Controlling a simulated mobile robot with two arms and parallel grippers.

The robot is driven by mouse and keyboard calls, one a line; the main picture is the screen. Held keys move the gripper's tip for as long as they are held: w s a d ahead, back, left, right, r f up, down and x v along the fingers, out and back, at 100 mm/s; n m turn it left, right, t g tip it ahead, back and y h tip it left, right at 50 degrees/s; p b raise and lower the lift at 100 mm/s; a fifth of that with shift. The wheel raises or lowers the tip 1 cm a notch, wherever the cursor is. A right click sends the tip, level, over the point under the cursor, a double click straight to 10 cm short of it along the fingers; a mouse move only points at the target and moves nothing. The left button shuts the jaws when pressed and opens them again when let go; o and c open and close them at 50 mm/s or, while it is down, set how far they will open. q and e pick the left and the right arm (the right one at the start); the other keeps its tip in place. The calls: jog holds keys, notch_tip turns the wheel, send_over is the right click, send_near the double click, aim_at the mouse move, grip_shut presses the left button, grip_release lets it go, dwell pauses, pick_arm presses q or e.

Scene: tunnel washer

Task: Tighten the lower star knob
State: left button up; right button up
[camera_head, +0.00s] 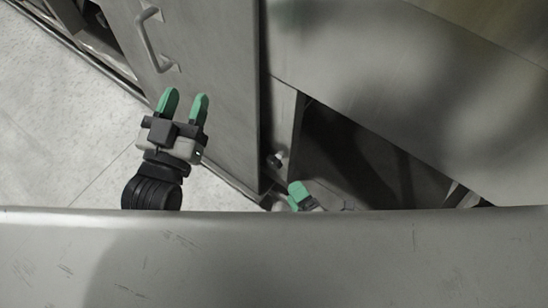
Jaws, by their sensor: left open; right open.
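A small dark knob-like part (274,160) sits low on the machine, by the bottom edge of the grey panel. It is too small to tell whether it is the lower star knob; no other star knob can be made out. My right gripper (299,196) is just below and right of it, apart from it, mostly hidden behind the foreground metal, with a green fingertip showing. My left gripper (184,104) is open and empty, its two green fingers pointing up the picture in front of the grey panel.
A tall grey metal panel (215,85) with a bar handle (152,42) stands at upper left. A scratched grey metal surface (300,260) crosses the foreground. A large grey metal body (430,80) overhangs a dark gap (350,150) at right. Pale floor (60,130) is clear at left.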

aim_at(278, 169)
jog(key=b+x, duration=0.2)
jog(key=x, duration=0.6)
jog(key=shift+w, duration=0.2)
pick_arm(q)
jog(key=s+r+t+h, duration=0.1)
jog(key=s+r+t, duration=0.2)
jog(key=r+t, duration=0.2)
jog(key=shift+d+r+t+h, duration=0.2)
jog(key=shift+r+t+h, duration=0.05)
jog(key=shift+t+h, duration=0.15)
pick_arm(e)
jog(key=shift+w+a+r, duration=0.1)
jog(key=shift+w+a, duration=0.15)
jog(key=shift+w, duration=0.1)
jog(key=c, duration=0.9)
